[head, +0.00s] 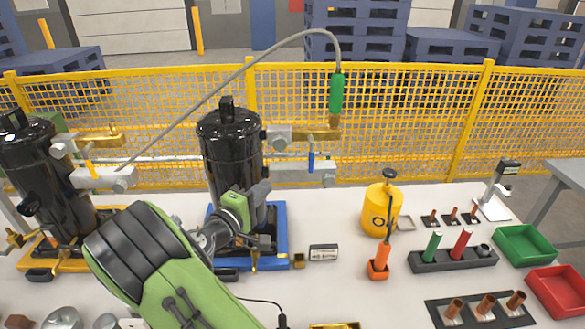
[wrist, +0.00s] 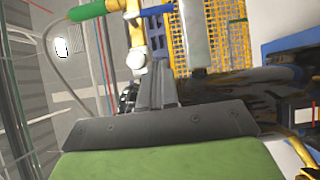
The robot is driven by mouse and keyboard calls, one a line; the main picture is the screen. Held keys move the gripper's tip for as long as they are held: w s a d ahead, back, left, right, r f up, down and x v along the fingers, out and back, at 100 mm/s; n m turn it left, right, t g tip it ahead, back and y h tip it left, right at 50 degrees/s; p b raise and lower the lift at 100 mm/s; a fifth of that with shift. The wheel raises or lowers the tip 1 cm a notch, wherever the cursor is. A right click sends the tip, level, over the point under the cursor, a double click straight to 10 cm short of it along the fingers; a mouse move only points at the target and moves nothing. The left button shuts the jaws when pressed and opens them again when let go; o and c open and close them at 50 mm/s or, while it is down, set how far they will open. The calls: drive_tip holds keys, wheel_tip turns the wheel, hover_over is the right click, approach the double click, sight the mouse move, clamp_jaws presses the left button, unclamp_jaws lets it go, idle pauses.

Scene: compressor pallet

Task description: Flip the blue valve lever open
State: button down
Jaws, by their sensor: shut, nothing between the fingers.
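The blue valve lever (head: 311,161) is a small upright blue bar on the pipework right of the middle black compressor (head: 231,155). It stands between a brass fitting (head: 318,134) and a lower grey block (head: 318,174). In the wrist view a blue piece (wrist: 158,10), likely the lever, shows at the top beside a pale grey block (wrist: 195,35). My gripper (head: 262,190) is in front of the middle compressor, left of and below the lever. In the wrist view its dark fingers (wrist: 157,82) are together and empty, apart from the blue piece.
A green-handled hose (head: 336,95) rises above the brass fitting. A yellow canister (head: 380,208), an orange tool (head: 378,266) and a small labelled box (head: 323,253) stand to the right. A yellow mesh fence (head: 400,120) runs behind. The white table between has free room.

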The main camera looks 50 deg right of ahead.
approach(311, 153)
drive_tip(key=w+d+f, duration=0.3)
drive_tip(key=w, duration=0.2)
drive_tip(key=s+d, duration=0.2)
drive_tip(key=d, duration=0.1)
drive_tip(key=shift+s+d, duration=0.25)
drive_tip(key=shift+d, duration=0.05)
